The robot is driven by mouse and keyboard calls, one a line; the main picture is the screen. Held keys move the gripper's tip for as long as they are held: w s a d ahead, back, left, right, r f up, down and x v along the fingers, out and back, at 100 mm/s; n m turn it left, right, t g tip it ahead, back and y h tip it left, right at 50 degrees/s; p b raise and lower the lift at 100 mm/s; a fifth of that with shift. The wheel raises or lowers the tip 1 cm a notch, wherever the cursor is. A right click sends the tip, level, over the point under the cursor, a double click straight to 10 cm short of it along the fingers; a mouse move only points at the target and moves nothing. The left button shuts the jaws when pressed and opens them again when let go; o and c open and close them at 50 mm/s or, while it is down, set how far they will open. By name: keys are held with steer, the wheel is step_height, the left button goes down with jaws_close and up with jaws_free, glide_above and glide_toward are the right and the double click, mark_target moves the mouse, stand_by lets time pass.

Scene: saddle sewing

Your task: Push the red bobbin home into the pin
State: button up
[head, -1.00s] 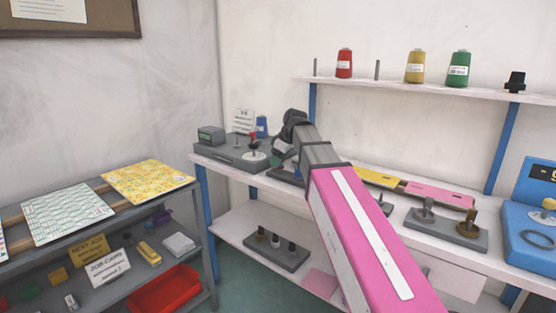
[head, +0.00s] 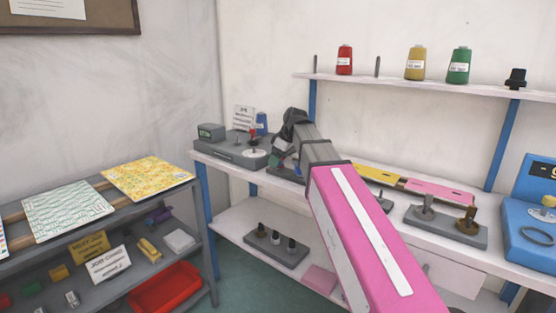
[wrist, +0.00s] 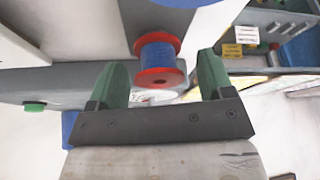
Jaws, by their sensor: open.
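A bobbin with red flanges and a blue winding (wrist: 158,65) shows in the wrist view, against a grey unit (wrist: 85,84). My gripper (wrist: 163,80) is open, with one green finger on each side of the bobbin and visible gaps between. In the head view my gripper (head: 283,158) is beside a grey machine base (head: 228,150) at the left end of the bench. A small red piece (head: 253,132) shows above a white disc (head: 255,153) on that base; I cannot tell whether it is the bobbin. The pin's fit in the bobbin is hidden.
A blue spool (head: 262,123) and a small sign (head: 243,118) stand behind the base. A grey block with posts (head: 446,227) lies farther right on the bench. A shelf above (head: 430,86) holds thread cones. A rack with patterned sheets stands at left.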

steer(key=v, duration=1)
steer(key=shift+r, duration=0.3)
steer(key=shift+d, duration=0.15)
